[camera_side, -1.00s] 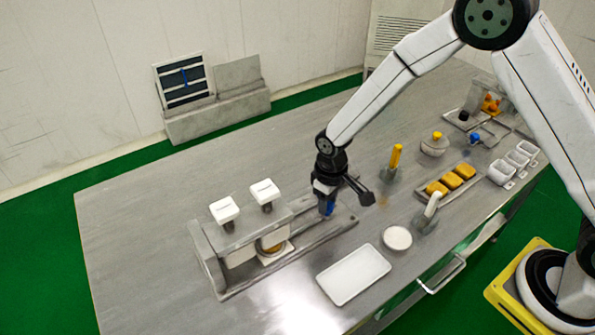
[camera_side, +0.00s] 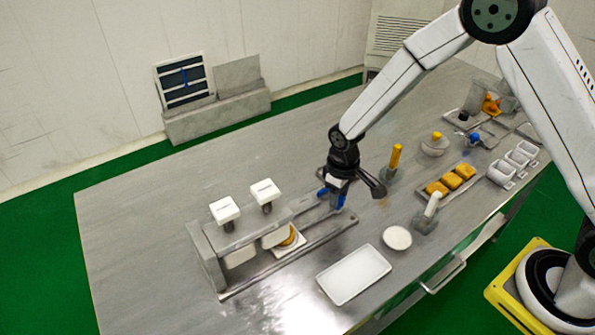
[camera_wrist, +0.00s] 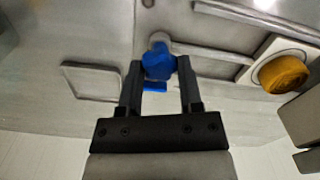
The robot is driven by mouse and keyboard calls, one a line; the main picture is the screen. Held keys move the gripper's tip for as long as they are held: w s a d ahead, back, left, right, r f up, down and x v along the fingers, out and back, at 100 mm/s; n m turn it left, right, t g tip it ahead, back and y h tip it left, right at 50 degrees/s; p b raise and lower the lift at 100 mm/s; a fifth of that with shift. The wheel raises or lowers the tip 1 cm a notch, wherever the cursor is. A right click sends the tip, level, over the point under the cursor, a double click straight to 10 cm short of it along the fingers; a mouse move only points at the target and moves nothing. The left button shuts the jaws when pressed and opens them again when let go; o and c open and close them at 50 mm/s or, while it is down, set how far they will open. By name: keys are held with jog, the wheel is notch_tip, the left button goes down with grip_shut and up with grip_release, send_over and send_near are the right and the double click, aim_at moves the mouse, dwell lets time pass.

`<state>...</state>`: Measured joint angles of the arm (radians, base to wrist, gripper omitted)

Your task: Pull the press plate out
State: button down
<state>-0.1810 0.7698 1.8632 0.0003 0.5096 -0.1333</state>
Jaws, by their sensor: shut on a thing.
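The press plate (camera_side: 296,247) is a pale square plate with a round yellow piece (camera_side: 291,236) on it. It sits partly out from under the right side of the press (camera_side: 235,235). In the wrist view the plate (camera_wrist: 263,46) and the yellow piece (camera_wrist: 284,74) are at the right. A grey rod (camera_wrist: 212,51) runs from the plate to a blue knob (camera_wrist: 158,62). My gripper (camera_side: 332,196) is at the right end of the press's base; in the wrist view its fingers (camera_wrist: 158,82) are shut around the blue knob.
Two white square knobs (camera_side: 225,209) top the press. A white tray (camera_side: 353,274) and a white round dish (camera_side: 397,238) lie in front. A yellow-handled tool (camera_side: 395,156) and a tray of yellow blocks (camera_side: 450,181) stand to the right. The table's left part is clear.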

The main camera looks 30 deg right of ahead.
jog(key=d, duration=0.9)
jog(key=shift+d, duration=0.15)
jog(key=shift+c, duration=1.3)
grip_release()
jog(key=shift+r, duration=0.1)
notch_tip(320, 180, up, 8)
jog(key=shift+s, duration=0.1)
jog(key=s+r+m+t, duration=0.1)
jog(key=s+r, duration=0.1)
jog(key=s, duration=0.5)
jog(key=s+a+r+m+t, duration=0.1)
jog(key=s+r+m, duration=0.1)
jog(key=s, duration=0.5)
jog(key=shift+s+a+r+m+t, duration=0.15)
jog(key=shift+a+r+m+t, duration=0.1)
jog(key=shift+r+m+t, duration=0.05)
